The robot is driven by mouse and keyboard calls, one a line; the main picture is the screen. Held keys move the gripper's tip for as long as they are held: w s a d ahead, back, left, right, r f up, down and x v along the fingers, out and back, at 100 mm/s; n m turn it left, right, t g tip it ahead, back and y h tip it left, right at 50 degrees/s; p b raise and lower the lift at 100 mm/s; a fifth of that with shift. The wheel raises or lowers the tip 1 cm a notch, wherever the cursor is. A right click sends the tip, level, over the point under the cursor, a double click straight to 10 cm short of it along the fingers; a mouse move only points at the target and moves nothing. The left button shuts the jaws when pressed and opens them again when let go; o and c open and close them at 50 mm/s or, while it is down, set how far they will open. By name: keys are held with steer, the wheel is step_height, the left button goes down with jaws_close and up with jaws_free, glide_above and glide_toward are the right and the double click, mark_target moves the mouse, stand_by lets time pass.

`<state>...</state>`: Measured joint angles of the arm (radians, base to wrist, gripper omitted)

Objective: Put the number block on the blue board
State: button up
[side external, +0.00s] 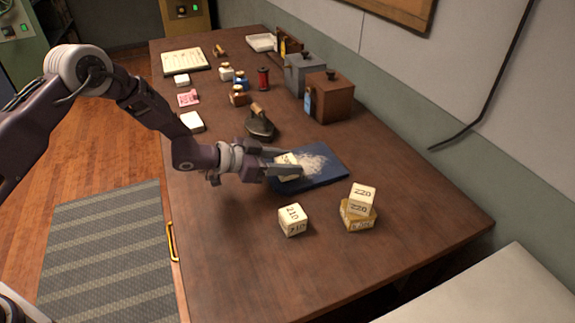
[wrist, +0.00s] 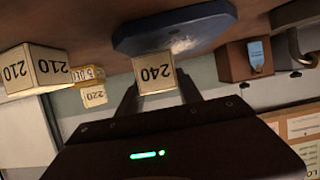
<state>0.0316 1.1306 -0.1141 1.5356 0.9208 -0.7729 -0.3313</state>
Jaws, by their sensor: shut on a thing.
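My gripper (side external: 287,165) is shut on a cream number block (side external: 287,160) at the left part of the blue board (side external: 325,178). In the wrist view the held block (wrist: 155,73) reads 240 and sits between the two fingers, with the blue board (wrist: 180,30) next to it. I cannot tell whether the block touches the board. The board has a pale, chalky smear on its top. A cream block marked 210 (side external: 293,220) stands on the table in front of the board. A block marked 220 (side external: 362,198) sits on a yellowish block (side external: 357,216) to the right.
A dark iron (side external: 260,124) stands just behind the board. Brown (side external: 328,98) and grey (side external: 304,75) boxes stand at the back right. Small jars, a red spool (side external: 263,79) and papers lie farther back. The table's front right area is clear.

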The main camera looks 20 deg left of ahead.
steer(key=shift+f, duration=0.65)
steer(key=o, duration=1.4)
steer(key=shift+f, duration=0.1)
steer(key=shift+c, duration=0.2)
steer(key=v, duration=1.2)
